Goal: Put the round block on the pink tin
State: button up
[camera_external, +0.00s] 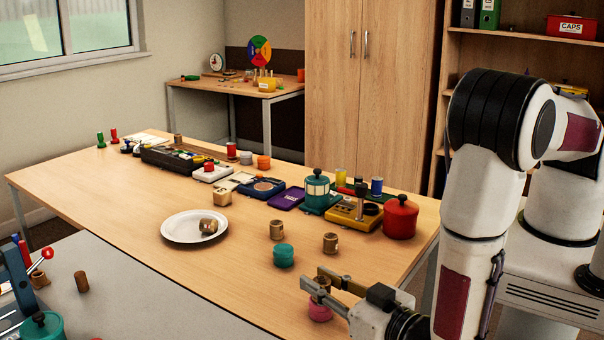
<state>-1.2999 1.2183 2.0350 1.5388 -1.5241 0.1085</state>
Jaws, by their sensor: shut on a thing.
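The pink tin (319,312) stands at the front of the wooden table, partly hidden by my gripper. My gripper (314,279) is right above it, shut on a small brown wooden block (324,284). The fingers cover much of this block, so its full shape and whether it touches the tin cannot be told. Other short wooden blocks stand near: one (276,229) behind the teal tin (283,255), and another (330,243) to its right. One more wooden block (208,226) lies on the white plate (176,238).
A red lidded pot (400,217), a yellow scale (351,217) and a teal lidded pot (317,190) stand along the far side. A grey table (130,300) with a teal pot (42,326) is at the front left. The wood left of the plate is clear.

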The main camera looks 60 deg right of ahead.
aim_at(328, 285)
jog(key=o, duration=0.8)
jog(key=shift+o, duration=0.2)
jog(key=shift+r, duration=0.15)
jog(key=shift+v, duration=3.7)
